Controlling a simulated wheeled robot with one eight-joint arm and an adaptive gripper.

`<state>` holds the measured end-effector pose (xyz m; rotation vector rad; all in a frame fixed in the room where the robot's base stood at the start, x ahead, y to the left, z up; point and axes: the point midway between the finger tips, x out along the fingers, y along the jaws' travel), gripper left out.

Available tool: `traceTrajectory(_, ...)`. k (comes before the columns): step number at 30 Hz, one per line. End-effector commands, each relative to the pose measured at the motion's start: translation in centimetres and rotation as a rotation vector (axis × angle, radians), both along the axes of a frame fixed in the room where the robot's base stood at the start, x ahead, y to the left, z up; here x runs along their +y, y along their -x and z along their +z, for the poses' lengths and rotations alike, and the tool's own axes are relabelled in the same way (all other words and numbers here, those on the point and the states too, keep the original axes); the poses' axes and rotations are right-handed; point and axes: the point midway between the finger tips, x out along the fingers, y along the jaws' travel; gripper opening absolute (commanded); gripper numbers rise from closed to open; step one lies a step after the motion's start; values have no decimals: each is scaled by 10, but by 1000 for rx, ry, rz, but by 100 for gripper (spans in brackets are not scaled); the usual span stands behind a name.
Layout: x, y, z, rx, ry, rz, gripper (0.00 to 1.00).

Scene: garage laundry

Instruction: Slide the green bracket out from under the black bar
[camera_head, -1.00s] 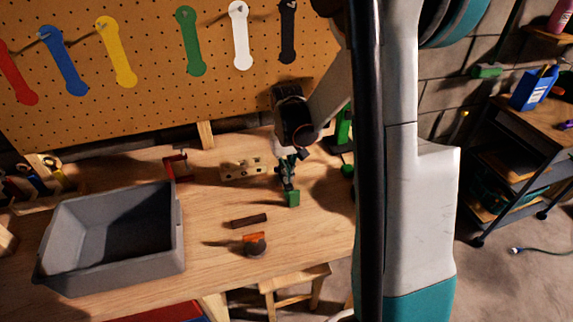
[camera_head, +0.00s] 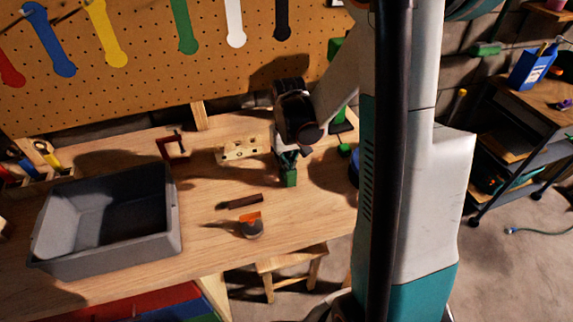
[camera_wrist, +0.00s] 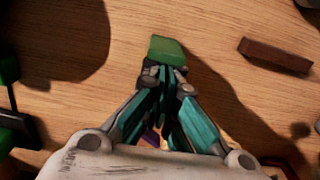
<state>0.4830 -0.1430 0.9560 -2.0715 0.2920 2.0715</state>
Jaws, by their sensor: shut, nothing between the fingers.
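The green bracket (camera_head: 289,179) shows as a small green block on the wooden workbench (camera_head: 200,230), right at the tips of my gripper (camera_head: 286,163). In the wrist view its green end (camera_wrist: 167,48) sticks out just beyond the fingertips (camera_wrist: 165,72). The fingers are shut with nothing held between them. They overlap the near part of the bracket, and I cannot tell if they touch it. A dark patch (camera_wrist: 147,78) beside the fingertips may be part of the black bar; the rest is hidden by the fingers.
A dark brown bar (camera_head: 243,201) and an orange-and-dark item (camera_head: 251,226) lie towards the front edge. A grey bin (camera_head: 165,245) stands left. A holed wooden block (camera_head: 243,148) and a red clamp (camera_head: 172,145) are behind. Bench between bin and bar is clear.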

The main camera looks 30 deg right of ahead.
Motion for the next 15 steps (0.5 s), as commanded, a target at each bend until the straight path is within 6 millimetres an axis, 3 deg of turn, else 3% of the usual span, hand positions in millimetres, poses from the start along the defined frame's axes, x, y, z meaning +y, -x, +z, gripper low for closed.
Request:
traceTrajectory(9, 19, 65, 0, 1, 0, 0, 0)
traceTrajectory(15, 23, 81, 0, 1, 0, 0, 0)
